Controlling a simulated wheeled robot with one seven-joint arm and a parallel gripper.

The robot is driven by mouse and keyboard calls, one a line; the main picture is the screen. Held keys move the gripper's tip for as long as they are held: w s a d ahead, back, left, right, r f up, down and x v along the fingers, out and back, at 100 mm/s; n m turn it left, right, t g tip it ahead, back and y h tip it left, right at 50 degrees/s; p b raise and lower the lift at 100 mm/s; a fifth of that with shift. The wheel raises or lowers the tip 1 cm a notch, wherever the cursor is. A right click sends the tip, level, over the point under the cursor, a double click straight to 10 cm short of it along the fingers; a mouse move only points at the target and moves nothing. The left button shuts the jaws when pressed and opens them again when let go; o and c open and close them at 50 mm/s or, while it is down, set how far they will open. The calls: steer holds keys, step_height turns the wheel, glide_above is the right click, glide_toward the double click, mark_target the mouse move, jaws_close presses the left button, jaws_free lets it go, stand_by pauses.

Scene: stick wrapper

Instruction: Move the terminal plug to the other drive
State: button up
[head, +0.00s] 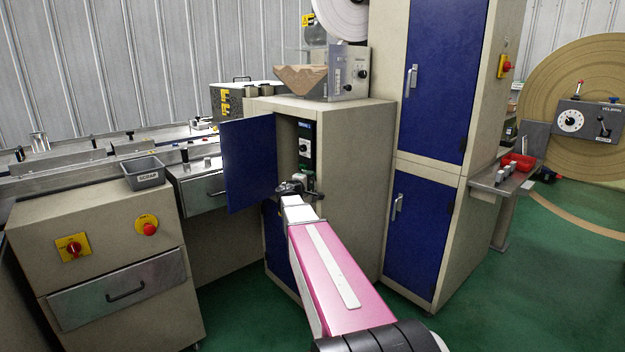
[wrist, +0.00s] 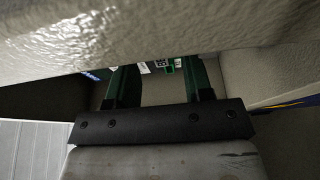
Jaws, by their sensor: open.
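A drive (head: 305,146) with a blue label and a round knob stands inside the open cabinet (head: 345,150). Small white and green parts (head: 306,176) show below it, just beyond my gripper. My gripper (head: 298,186) is at the cabinet opening. In the wrist view its two dark green fingers are apart, with a gap between them (wrist: 165,82). A small green block with dark openings, seemingly the terminal plug (wrist: 171,65), shows beyond the fingertips, beside a whitish panel (wrist: 148,67). I cannot tell whether it is seated. A second drive cannot be made out clearly.
The blue cabinet door (head: 248,163) stands open left of my gripper. In the wrist view a pale surface (wrist: 150,28) covers the top, close to the fingers. A grey scrap bin (head: 143,173) sits on the left machine. The green floor (head: 240,318) is clear in front.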

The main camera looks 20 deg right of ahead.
steer(key=v, duration=0.7)
steer(key=shift+s+a, duration=0.1)
steer(key=shift+s, duration=0.05)
steer(key=shift+c, duration=0.3)
steer(key=c, duration=0.5)
steer(key=shift+w+m+g, duration=0.3)
steer(key=shift+w+m, duration=0.05)
steer(key=shift+m, duration=0.15)
jaws_close()
steer(key=w+d+m+g+h, duration=0.3)
steer(key=w+d+m+g, duration=0.1)
steer(key=m, duration=0.6)
steer(key=shift+w+d+g, duration=0.4)
steer(key=shift+w+d, duration=0.25)
steer(key=shift+w, duration=0.1)
